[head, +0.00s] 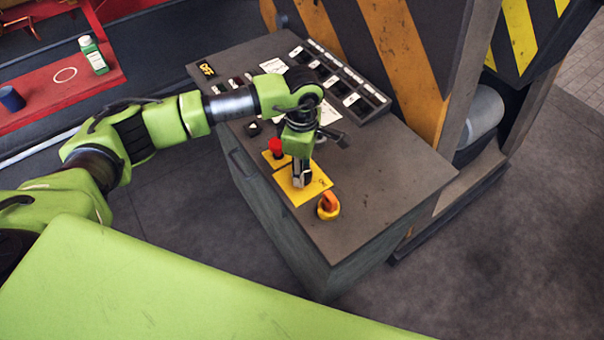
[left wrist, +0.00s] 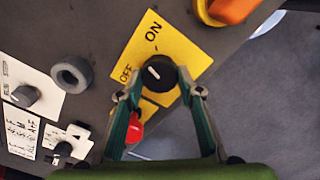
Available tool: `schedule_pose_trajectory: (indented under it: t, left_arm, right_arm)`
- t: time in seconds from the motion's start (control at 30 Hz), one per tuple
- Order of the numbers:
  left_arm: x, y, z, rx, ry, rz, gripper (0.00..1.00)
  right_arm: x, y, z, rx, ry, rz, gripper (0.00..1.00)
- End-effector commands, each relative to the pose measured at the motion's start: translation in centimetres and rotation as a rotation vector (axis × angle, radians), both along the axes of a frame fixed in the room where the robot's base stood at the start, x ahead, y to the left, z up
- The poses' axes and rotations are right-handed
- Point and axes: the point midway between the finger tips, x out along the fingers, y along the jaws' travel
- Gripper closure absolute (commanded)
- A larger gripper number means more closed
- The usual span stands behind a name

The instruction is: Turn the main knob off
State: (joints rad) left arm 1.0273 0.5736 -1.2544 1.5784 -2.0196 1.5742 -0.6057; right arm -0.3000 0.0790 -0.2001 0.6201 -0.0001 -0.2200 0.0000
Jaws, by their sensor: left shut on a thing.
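The main knob (left wrist: 158,72) is black with a white line and sits on a yellow plate (left wrist: 175,40) marked ON and OFF. In the left wrist view its line slants to the upper left, roughly between the two words. My left gripper (left wrist: 158,93) is shut on the knob, one finger on each side. In the head view my left gripper (head: 301,182) points down onto the yellow plate (head: 318,184) on the grey console (head: 375,195), and hides the knob. My right gripper is in neither view.
A red button (head: 275,147) stands just behind the gripper, and an orange knob (head: 328,206) in front of it. Rows of switches (head: 345,85) line the console's back. A green-white bottle (head: 93,55) stands on a red surface (head: 55,92) at left.

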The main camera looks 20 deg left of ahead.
Motion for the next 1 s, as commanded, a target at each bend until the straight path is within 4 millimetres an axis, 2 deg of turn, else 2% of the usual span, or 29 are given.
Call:
schedule_pose_trajectory:
  t: [0.03, 0.5, 1.0]
  left_arm:
    - [0.1, 0.0, -0.5, -0.001, -0.003, 0.044, 0.88]
    - [0.1, 0.0, -0.4, -0.001, -0.003, 0.49, 0.88]
    - [0.0, 0.0, -0.2, 0.0, -0.004, 0.913, 0.88]
  right_arm:
    - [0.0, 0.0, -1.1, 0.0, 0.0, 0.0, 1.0]
    - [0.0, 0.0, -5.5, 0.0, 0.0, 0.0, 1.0]
    - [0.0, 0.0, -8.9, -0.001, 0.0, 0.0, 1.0]
